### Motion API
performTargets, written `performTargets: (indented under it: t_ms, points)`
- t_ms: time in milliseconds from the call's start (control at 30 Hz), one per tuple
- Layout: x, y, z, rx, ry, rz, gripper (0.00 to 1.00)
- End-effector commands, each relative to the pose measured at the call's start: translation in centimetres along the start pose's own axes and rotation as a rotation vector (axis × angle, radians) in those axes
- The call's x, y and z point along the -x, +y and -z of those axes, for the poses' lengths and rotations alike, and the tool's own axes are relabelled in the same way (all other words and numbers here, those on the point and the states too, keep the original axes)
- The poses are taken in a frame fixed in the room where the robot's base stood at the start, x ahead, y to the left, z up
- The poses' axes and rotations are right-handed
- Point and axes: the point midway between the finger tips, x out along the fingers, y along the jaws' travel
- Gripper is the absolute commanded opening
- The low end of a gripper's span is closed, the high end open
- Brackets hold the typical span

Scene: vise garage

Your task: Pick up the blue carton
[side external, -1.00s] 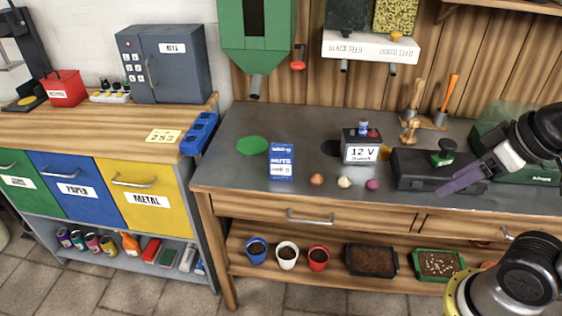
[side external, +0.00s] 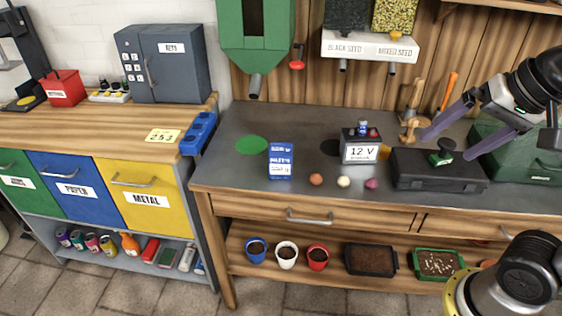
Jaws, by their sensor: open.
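The blue carton (side external: 281,161), with white lettering and a white label, stands upright on the grey bench top, left of the middle and just right of a green disc (side external: 252,145). My gripper (side external: 446,148) is at the right, above the black case with the green knob. Its two purple-grey fingers are spread wide, with nothing held between them. It is well to the right of the carton and apart from it.
A 12 V battery box (side external: 361,146) stands between the carton and my gripper. Three small round items, including an orange-brown one (side external: 316,179), lie near the front edge. A black case (side external: 437,171) sits below my gripper. A green hopper spout (side external: 256,84) hangs behind the carton.

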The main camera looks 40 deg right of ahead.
Motion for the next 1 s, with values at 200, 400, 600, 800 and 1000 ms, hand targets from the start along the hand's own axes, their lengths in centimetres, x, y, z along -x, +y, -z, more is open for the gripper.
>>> performTargets:
  t_ms: [200, 400, 600, 800, 1000]
  points:
    - [1.3, -6.7, 5.5, -0.501, -0.03, -0.041, 1.0]
    - [-0.6, -13.0, 10.3, -0.902, -0.048, -0.114, 1.0]
    - [-5.2, -18.5, 13.8, -1.203, -0.045, -0.201, 1.0]
    - [-12.2, -22.7, 15.7, -1.406, -0.028, -0.302, 1.0]
    - [-20.9, -25.1, 15.8, -1.461, -0.014, -0.405, 1.0]
